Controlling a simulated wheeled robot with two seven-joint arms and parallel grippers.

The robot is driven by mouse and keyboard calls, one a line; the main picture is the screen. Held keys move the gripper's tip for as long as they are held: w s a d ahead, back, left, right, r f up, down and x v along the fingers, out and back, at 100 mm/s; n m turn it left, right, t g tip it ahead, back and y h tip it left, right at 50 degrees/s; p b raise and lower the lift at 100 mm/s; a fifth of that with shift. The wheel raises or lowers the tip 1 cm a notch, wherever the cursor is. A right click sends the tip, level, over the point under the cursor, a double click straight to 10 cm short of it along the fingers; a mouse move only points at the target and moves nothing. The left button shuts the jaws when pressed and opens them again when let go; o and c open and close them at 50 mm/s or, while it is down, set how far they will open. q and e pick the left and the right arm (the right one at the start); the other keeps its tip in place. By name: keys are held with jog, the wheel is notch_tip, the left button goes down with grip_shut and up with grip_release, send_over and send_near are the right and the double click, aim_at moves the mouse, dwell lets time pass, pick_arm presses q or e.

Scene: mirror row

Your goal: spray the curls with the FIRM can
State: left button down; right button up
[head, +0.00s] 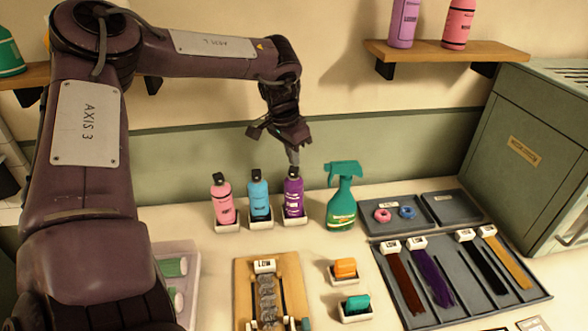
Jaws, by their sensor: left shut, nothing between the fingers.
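A pink can (223,201), a blue can (260,197) and a purple can (293,199) stand upright in small white holders along the wall side of the counter. Their labels are too small to read, so I cannot tell which is FIRM. My left gripper (294,158) is shut and empty, pointing down just above the purple can's black top; I cannot tell whether it touches. Grey curls (267,291) lie on a wooden board (243,285) at the front, with a white tag at their far end. My right gripper is out of view.
A green spray bottle (341,206) stands right of the cans. Orange (345,268) and teal (356,304) items sit in small holders. A dark tray (408,300) holds hair strands at right, beside a large green cabinet (525,150). Wall shelves hold bottles.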

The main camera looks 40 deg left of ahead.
aim_at(293, 169)
pick_arm(q)
jog(key=shift+f+b, duration=0.65)
jog(key=shift+f, duration=0.1)
jog(key=shift+r, duration=0.15)
jog(key=shift+r+p, duration=1.95)
jog(key=shift+r, duration=1.5)
jog(key=shift+f, duration=0.1)
